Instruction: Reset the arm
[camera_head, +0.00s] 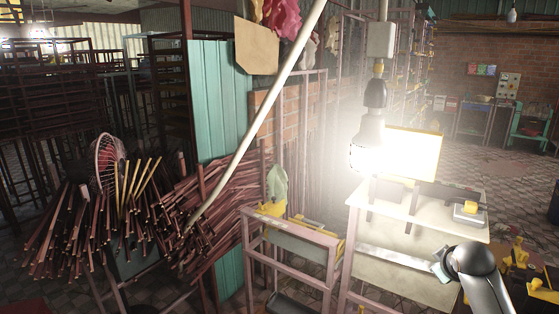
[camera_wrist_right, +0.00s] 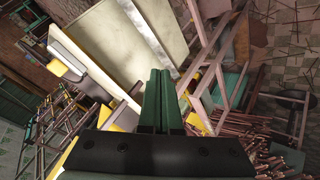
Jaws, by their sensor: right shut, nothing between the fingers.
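My right gripper (camera_wrist_right: 161,76) shows in the right wrist view with its two green fingers pressed together and nothing between them. Its dark mount fills the bottom of that view. The fingers point towards a pale-topped workbench (camera_wrist_right: 125,45); I cannot tell the exact gap to it. In the head view a grey and black rounded arm link, which looks like mine, comes in at the bottom right in front of the same workbench (camera_head: 390,275). The right gripper's fingers cannot be made out there. My left gripper is in neither view.
A bright bulb (camera_head: 366,147) hangs above the workbench. A smaller pinkish frame table (camera_head: 288,228) stands left of it. Bundles of brown sticks (camera_head: 75,235) and a long pale pole (camera_head: 252,130) are at the left. Tiled floor (camera_head: 490,168) lies open at the back right.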

